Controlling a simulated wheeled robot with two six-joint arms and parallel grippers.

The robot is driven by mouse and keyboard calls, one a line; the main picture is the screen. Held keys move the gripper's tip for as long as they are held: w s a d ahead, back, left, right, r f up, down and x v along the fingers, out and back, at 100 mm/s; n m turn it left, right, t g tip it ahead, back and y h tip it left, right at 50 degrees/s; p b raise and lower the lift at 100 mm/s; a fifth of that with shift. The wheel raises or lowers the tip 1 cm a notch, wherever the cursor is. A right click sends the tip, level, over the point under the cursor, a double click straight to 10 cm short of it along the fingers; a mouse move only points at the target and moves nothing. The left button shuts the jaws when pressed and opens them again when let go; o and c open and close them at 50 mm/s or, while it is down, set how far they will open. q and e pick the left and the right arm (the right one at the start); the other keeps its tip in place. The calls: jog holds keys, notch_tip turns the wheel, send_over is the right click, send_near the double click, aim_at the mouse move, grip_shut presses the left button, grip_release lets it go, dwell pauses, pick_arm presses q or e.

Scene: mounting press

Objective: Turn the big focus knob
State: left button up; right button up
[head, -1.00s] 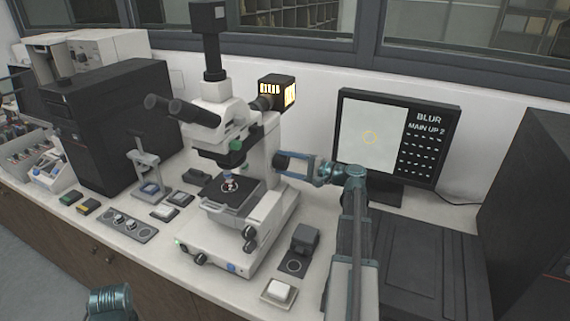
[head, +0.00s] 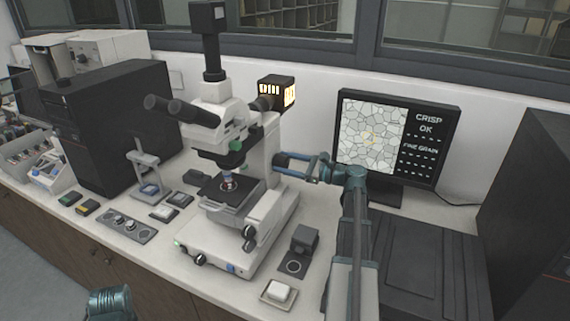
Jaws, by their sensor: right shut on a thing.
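The white microscope (head: 262,160) stands in the middle of the bench. The big focus knob (head: 287,159) is a dark round knob on its right side, mostly covered by my right gripper (head: 284,166). That gripper comes in from the right and is shut on the knob. The dark stage (head: 232,196) carries a small specimen right under the objective. The monitor (head: 398,138) shows a sharp net of grain lines and reads CRISP, OK, FINE GRAIN. Only a teal part of my left arm shows at the bottom left; its gripper is out of view.
Smaller dark knobs (head: 249,238) sit low on the microscope's front right. A dark block (head: 304,239) and a white button box (head: 278,292) stand at the right front. A black tower case (head: 112,128) stands left, with small trays and devices before it.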

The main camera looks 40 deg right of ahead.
jog(key=shift+f+m, duration=0.1)
jog(key=shift+m, duration=1.1)
jog(key=o, duration=1.4)
jog(key=shift+c, duration=0.2)
jog(key=v, duration=1.3)
jog(key=shift+s+d, duration=0.2)
jog(key=shift+s, duration=0.15)
